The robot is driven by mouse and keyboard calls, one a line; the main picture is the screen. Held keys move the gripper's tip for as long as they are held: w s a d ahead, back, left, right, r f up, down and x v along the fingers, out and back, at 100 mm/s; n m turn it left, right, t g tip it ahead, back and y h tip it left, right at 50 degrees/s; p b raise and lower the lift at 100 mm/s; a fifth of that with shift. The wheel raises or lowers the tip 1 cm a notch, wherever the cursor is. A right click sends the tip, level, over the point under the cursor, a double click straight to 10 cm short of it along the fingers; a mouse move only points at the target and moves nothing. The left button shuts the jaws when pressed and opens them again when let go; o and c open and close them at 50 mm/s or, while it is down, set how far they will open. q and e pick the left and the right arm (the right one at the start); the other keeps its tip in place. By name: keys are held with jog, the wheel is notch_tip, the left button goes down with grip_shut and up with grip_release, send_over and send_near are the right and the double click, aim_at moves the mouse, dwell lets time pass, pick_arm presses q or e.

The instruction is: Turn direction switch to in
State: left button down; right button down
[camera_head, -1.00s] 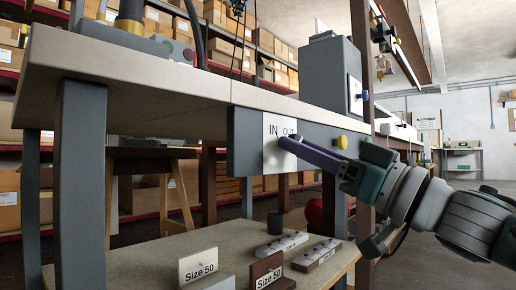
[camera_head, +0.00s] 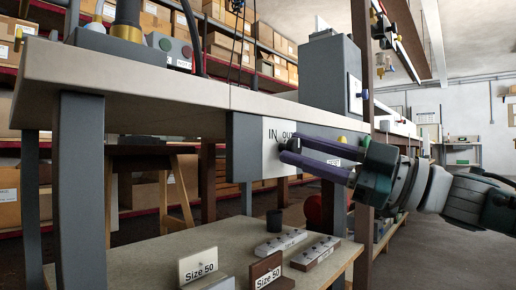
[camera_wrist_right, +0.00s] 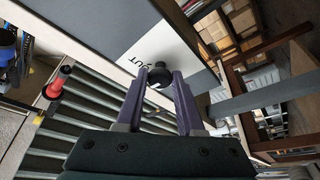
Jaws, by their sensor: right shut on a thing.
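The direction switch is a round black knob (camera_wrist_right: 158,76) on a white plate (camera_head: 271,160) marked IN at left and OUT at right. The plate sits on a grey panel (camera_head: 242,150) under the bench edge. My right gripper (camera_head: 289,150) comes in from the right with its purple fingers at the plate. In the right wrist view the fingers (camera_wrist_right: 159,80) are closed on either side of the knob, gripping it. The fingers hide much of the knob in the head view, and I cannot tell which way it points. My left gripper is not in view.
The bench top (camera_head: 150,85) runs above the panel. A yellow knob (camera_head: 341,140) shows right of the plate, behind my gripper. Open floor lies at right.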

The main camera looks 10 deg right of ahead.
jog(key=n, duration=0.2)
jog(key=n+g, duration=0.1)
jog(key=n+g+p, duration=0.1)
jog(key=n, duration=0.1)
jog(key=shift+w+d+r+n, duration=0.1)
jog(key=shift+r+n, duration=0.2)
jog(key=n+p, duration=0.1)
jog(key=n, duration=0.1)
jog(key=n+g+h+p, duration=0.1)
jog(key=n, duration=0.1)
jog(key=shift+n+h, duration=0.3)
jog(key=shift+n, duration=0.1)
jog(key=c, duration=0.5)
grip_release()
jog(key=shift+c, duration=0.2)
jog(key=p+v, duration=0.3)
jog(key=v, duration=0.7)
